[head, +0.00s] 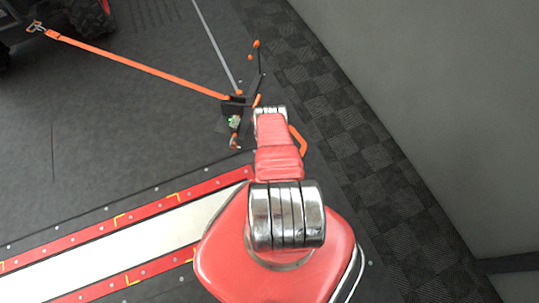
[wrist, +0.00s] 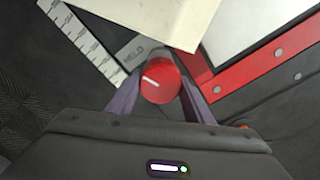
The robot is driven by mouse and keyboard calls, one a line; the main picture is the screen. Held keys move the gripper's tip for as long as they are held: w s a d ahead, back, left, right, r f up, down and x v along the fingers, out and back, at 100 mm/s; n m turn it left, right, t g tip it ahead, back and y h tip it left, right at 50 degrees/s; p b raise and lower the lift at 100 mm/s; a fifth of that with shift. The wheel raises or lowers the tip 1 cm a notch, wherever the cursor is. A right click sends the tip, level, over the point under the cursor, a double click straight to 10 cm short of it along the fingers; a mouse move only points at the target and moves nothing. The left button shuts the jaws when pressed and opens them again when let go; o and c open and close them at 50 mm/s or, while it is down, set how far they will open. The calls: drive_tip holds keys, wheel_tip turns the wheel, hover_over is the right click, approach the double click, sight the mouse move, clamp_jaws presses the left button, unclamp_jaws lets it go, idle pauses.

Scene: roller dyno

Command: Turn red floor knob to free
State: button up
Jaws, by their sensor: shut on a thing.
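The red floor knob (wrist: 160,84) shows in the wrist view, round, with a white pointer line on its face. The line lies tilted, its left end a little higher. My gripper (wrist: 161,90) has one purple-grey finger on each side of the knob and is shut on it. A grey plate marked "HELD" (wrist: 131,49) lies just beyond the knob, partly covered by it. A "free" mark is not readable. In the head view my red arm hides the knob and my gripper.
A white scale plate (wrist: 84,38) with dark ticks lies left of the knob. A pale block (wrist: 165,18) overhangs behind it. A red riveted rail (wrist: 262,66) runs to the right. An orange strap (head: 140,68) stretches to a floor anchor (head: 233,108). A grey wall (head: 430,90) stands right.

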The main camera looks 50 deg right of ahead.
drive_tip(key=m, duration=0.7)
drive_tip(key=shift+s+a, duration=0.25)
drive_tip(key=shift+s, duration=0.1)
drive_tip(key=m, duration=0.4)
drive_tip(key=shift+s+a, duration=0.1)
drive_tip(key=shift+a+f+m, duration=0.1)
drive_tip(key=shift+m, duration=1.6)
drive_tip(key=o, duration=1)
drive_tip(key=shift+o, duration=0.2)
drive_tip(key=shift+r, duration=0.2)
drive_tip(key=shift+w+d+r, duration=0.2)
drive_tip(key=shift+r, duration=0.6)
wheel_tip(320, 180, up, 12)
